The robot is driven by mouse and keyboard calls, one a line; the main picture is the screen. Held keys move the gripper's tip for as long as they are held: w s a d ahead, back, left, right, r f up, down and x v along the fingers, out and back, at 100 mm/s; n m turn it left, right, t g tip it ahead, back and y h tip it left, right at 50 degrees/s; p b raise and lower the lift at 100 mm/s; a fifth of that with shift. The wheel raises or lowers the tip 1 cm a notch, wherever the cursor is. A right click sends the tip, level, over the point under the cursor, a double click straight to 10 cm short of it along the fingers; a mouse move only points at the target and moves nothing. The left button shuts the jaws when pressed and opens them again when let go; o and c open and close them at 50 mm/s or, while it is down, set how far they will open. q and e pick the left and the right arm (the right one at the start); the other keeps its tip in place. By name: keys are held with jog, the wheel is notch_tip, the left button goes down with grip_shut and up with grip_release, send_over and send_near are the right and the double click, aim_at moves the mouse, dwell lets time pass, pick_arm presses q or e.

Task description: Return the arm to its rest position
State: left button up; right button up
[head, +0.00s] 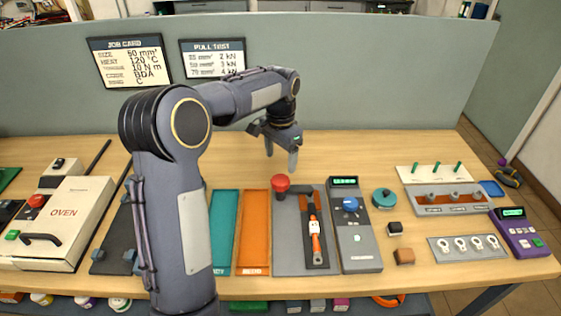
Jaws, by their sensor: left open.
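My left arm comes in from the lower left, rises over the bench and bends to the right. My left gripper (281,155) hangs from its end, fingers pointing down and apart, with nothing between them. It is over the back middle of the wooden bench (340,150), behind a red knob (281,183). The arm hides part of the bench left of the teal tray. My right gripper does not show.
A white oven (65,220) stands at the left. Teal (223,230) and orange (254,230) trays, a grey plate (288,240) with an orange-handled tool (314,238), and a grey meter (352,225) fill the middle. A purple device (518,232) sits right. A divider wall (370,70) stands behind.

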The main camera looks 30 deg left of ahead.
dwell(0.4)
pick_arm(q)
jog(key=s+d+r+n+t+h, duration=0.2)
jog(key=s+d+r, duration=0.15)
jog(key=s, duration=0.75)
jog(key=s+d+r+n+t+h, duration=0.15)
jog(key=s+d, duration=0.25)
jog(key=s, duration=0.6)
jog(key=s+d+f+n+t, duration=0.1)
jog(key=s+d+f+t, duration=0.1)
jog(key=s+d+f, duration=0.2)
jog(key=s, duration=0.3)
jog(key=shift+s+n, duration=0.35)
jog(key=shift+s, duration=0.05)
dwell(0.4)
